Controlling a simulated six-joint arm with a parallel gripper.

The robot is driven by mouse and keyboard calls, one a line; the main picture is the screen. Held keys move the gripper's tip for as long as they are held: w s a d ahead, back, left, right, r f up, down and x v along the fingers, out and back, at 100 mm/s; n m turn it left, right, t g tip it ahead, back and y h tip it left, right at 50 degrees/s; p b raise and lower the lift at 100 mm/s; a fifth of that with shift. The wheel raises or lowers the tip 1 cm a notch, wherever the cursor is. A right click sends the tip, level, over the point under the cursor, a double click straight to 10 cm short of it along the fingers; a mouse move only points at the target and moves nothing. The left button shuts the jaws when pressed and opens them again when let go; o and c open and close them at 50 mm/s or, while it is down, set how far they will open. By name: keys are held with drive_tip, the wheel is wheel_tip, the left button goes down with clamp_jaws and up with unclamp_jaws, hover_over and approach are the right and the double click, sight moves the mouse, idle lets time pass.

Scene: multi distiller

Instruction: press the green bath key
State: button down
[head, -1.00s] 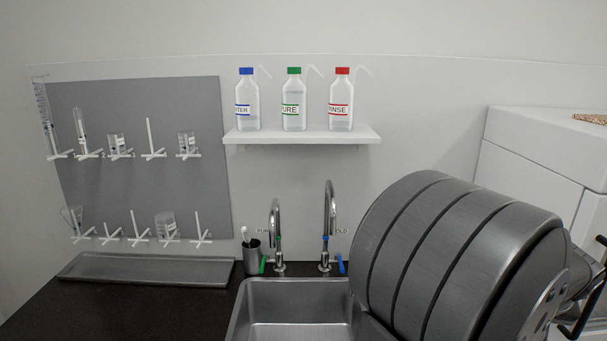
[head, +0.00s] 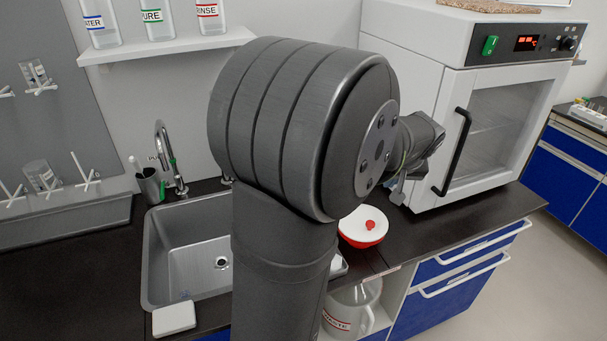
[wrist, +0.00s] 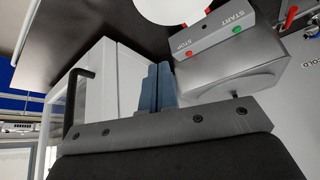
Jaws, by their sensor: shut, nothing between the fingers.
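The green key (wrist: 238,29) shows in the wrist view on the sloped grey panel of a metal box (wrist: 230,75), beside the word START. A red key (wrist: 182,57) sits on the same panel, by the word STOP. I take this box to be the bath. My gripper (wrist: 159,75) shows in the wrist view with its blue-grey fingers together and empty. In the picture its tips lie left of and below the panel; how far apart in depth I cannot tell. In the head view my arm hides the box and most of the gripper.
A white oven (head: 500,110) with a black handle and its own green switch (head: 490,45) stands at the right. The sink (head: 195,245) is left of my arm.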

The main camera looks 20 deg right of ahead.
drive_tip(key=w+a+m+t+y, duration=0.1)
drive_tip(key=w+a+t, duration=0.1)
drive_tip(key=w+a, duration=0.3)
drive_tip(key=w+a+m+t+y, duration=0.1)
drive_tip(key=w+a, duration=0.4)
drive_tip(key=w, duration=0.7)
drive_tip(key=shift+w+a+f+m+t+y, duration=0.2)
drive_tip(key=shift+a+f+m+t+y, duration=0.1)
drive_tip(key=shift+f+m+t+y, duration=0.15)
drive_tip(key=shift+f, duration=4.45)
drive_tip(key=shift+f, duration=0.15)
drive_tip(key=shift+f, duration=0.25)
drive_tip(key=shift+f, duration=0.4)
drive_tip(key=shift+r, duration=0.85)
